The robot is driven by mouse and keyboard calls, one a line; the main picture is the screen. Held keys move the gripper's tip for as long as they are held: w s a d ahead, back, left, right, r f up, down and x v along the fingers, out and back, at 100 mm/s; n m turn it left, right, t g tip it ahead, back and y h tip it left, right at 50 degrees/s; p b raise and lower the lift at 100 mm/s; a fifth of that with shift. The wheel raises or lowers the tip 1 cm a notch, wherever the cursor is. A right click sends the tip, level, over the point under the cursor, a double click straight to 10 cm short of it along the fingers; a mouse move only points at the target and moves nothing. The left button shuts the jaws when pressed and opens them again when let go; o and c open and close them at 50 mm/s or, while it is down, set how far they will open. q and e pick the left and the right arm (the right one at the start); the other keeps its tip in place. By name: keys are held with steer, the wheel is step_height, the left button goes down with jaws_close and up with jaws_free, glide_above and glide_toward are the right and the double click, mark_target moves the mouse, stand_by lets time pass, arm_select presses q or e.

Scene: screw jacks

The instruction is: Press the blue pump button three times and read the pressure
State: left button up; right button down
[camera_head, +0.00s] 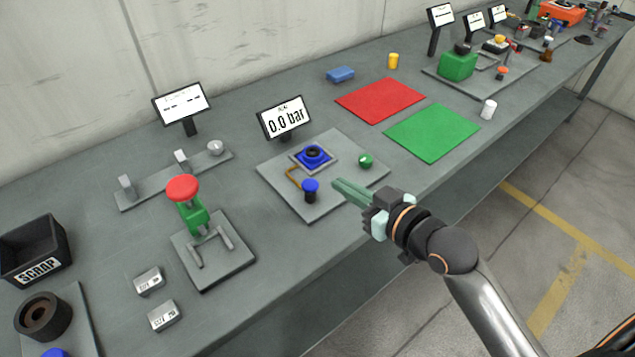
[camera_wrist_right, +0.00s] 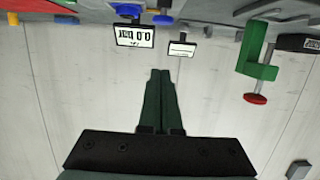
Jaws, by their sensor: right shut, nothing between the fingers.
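The blue pump button (camera_head: 311,186) stands upright on a dark post near the front of a grey plate (camera_head: 308,211). A small display (camera_head: 284,118) behind the plate reads 0.0 bar; it also shows upside down in the right wrist view (camera_wrist_right: 134,36). A blue round part (camera_head: 313,154) in a square frame and a green knob (camera_head: 366,160) sit on the same plate. My right gripper (camera_head: 338,187) is shut and empty, to the right of the blue button and apart from it. In its wrist view the fingers (camera_wrist_right: 160,75) lie together. My left gripper is not in view.
A red-topped green jack (camera_head: 190,205) stands left of the plate. A red mat (camera_head: 380,100) and a green mat (camera_head: 432,132) lie to the right. A black scrap bin (camera_head: 34,250) and two grey blocks (camera_head: 149,281) are at the left front.

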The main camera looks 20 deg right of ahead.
glide_above(310, 185)
steer(key=s, duration=0.2)
steer(key=f, duration=0.3)
steer(key=d+f, duration=0.1)
steer(key=shift+f, duration=0.3)
steer(key=shift+s+f, duration=0.1)
steer(key=shift+f, duration=0.65)
